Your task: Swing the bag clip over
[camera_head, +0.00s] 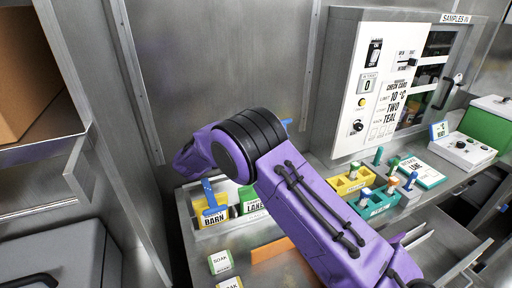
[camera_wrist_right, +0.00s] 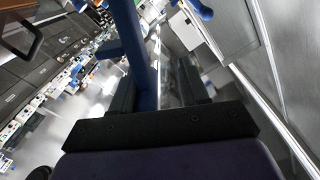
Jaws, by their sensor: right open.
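My right arm crosses the middle of the head view, and its gripper is hidden there behind the purple links. In the right wrist view my right gripper (camera_wrist_right: 160,78) is open, with its two dark fingers apart. A blue bar with short side arms (camera_wrist_right: 138,50) runs between the fingers, closer to the left one; I cannot tell whether it touches. I cannot tell whether this bar is the bag clip or part of its holder. A small blue tip (camera_head: 287,122) shows just behind my arm in the head view. My left gripper is not in view.
A yellow BARN box (camera_head: 211,217) and a green LANE box (camera_head: 250,205) stand in a tray at left of my arm. Yellow (camera_head: 353,181) and teal (camera_head: 377,206) racks stand right of it. A SAMPLES cabinet (camera_head: 392,85) is behind. Cards (camera_head: 220,262) lie in front.

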